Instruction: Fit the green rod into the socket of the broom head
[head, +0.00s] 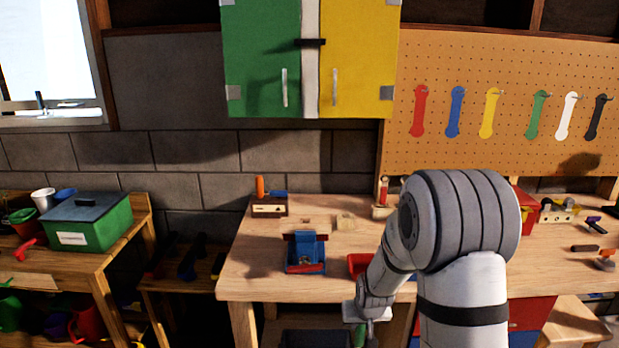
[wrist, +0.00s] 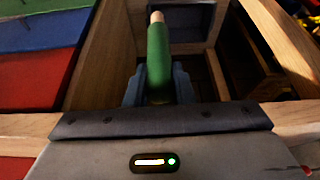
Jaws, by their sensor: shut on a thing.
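The green rod (wrist: 158,62) with a pale wooden tip is gripped between the blue-grey fingers of my gripper (wrist: 159,84) in the wrist view. The rod points away from the wrist, towards the top of the picture. In the head view my gripper (head: 366,322) is low in front of the workbench's front edge, and a bit of the green rod (head: 359,335) shows under it. I cannot make out the broom head or its socket for sure in either view.
In the wrist view, wooden beams and a dark box (wrist: 190,22) lie close beyond the rod.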

